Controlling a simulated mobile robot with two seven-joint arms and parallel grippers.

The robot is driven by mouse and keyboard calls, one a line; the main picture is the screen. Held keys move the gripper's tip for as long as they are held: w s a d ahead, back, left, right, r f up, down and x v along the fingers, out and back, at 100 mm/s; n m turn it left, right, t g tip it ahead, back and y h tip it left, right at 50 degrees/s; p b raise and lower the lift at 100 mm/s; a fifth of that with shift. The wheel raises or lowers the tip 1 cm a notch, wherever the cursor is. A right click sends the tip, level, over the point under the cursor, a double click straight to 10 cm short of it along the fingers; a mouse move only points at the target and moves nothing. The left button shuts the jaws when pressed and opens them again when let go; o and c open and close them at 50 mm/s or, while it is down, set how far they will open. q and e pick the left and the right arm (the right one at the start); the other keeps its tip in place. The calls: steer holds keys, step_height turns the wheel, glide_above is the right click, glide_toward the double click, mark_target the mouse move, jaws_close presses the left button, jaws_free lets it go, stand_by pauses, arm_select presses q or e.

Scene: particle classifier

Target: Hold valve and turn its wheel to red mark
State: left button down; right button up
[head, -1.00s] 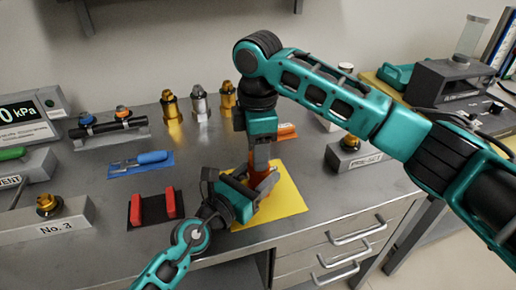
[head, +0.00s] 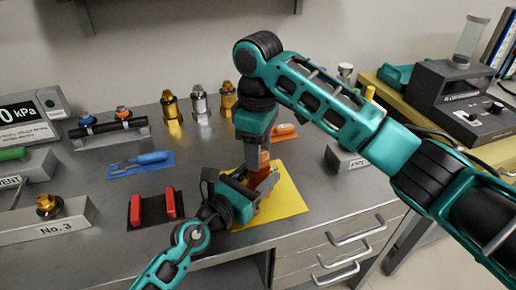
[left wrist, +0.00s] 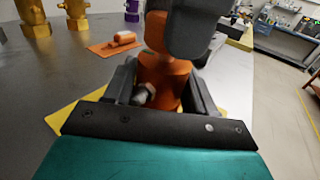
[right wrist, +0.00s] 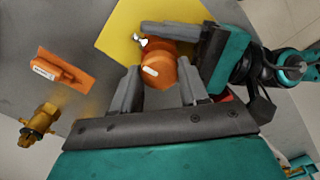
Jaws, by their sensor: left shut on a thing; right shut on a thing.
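The orange valve stands upright over the yellow mat (head: 287,203). My left gripper (head: 252,186) is shut from the side around the valve's lower body (left wrist: 165,85); a small pale metal stub (left wrist: 143,95) shows between its fingers. My right gripper (head: 257,158) comes from above and is shut around the valve's orange wheel (right wrist: 158,73). A short white line shows on the wheel top in the right wrist view. I cannot make out a red mark. In the left wrist view my right gripper's dark fingers hide the valve's top.
A black block with two red bars (head: 152,207) lies left of the mat. An orange tool on an orange pad (head: 284,131) lies behind the valve. Brass and silver fittings (head: 199,103) stand at the back. A grey box (head: 345,158) stands to the right. The table's front edge is close.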

arm_select(q)
steer(key=shift+s+f, duration=0.15)
steer(key=shift+f, duration=0.25)
arm_select(e)
steer(key=o, duration=1.1)
steer(key=shift+r, duration=0.1)
step_height(320, 180, up, 12)
arm_select(q)
steer(key=c, duration=0.8)
jaws_free()
steer(key=o, duration=0.5)
steer(key=shift+r, duration=0.25)
